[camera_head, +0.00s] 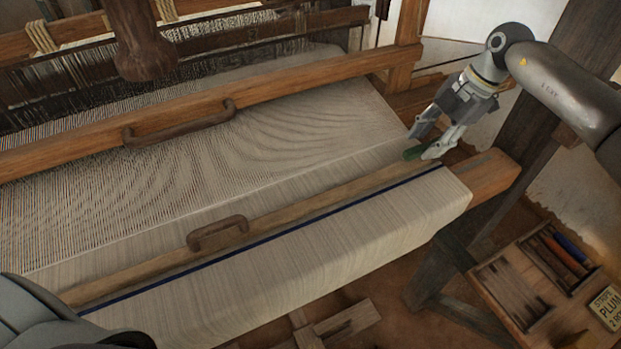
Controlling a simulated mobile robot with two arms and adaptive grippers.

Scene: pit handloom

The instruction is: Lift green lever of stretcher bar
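The green lever (412,153) shows as a small dark green piece at the right edge of the cloth. It is near the right end of a long wooden bar (290,205) that lies across the cloth; how the two join is too small to tell. My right gripper (420,146) is open, its fingers apart and pointing down and left at the lever. One fingertip is just above the lever and the other just right of it; I cannot tell whether they touch it. My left gripper is out of view.
The woven cloth (375,225) wraps over the front beam (490,174). A wooden beam with a handle (180,124) crosses the warp behind. A dark post (546,125) stands right of the gripper. A tool tray (515,292) sits at lower right.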

